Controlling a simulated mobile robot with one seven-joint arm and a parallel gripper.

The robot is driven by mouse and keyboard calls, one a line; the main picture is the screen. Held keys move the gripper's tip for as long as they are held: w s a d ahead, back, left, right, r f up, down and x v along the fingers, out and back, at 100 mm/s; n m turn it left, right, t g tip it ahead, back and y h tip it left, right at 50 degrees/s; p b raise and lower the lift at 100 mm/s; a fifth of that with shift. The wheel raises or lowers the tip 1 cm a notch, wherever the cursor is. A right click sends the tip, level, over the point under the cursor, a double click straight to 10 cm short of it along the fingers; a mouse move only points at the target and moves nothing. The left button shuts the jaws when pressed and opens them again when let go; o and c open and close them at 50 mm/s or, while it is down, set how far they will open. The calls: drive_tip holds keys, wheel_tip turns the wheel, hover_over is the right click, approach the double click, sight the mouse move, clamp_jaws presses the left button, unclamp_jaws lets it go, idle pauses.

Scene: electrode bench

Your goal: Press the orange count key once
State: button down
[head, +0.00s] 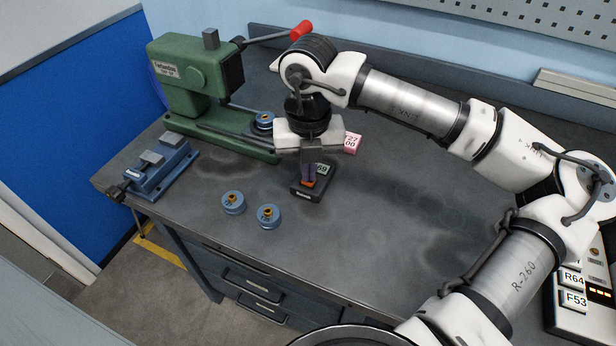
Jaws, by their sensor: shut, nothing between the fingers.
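A small dark counter box (313,193) with a pale display (321,168) lies on the bench near the middle of the head view. The orange count key (309,183) shows on its top, partly hidden by my fingers. My gripper (309,180) points down with its fingers shut and empty. The fingertips are right at the key; I cannot tell whether they touch it or hover just above. Part of the display is hidden behind the gripper.
Two blue round pieces (233,203) (268,216) stand left of the counter. A green press (190,85) with a red-knobbed lever and a blue vise (160,168) are at the left. A pink tag (352,142) lies behind my gripper. The bench's middle right is clear.

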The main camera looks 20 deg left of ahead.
drive_tip(key=shift+f, duration=0.15)
drive_tip(key=shift+r+p, duration=1)
drive_tip(key=shift+r, duration=2)
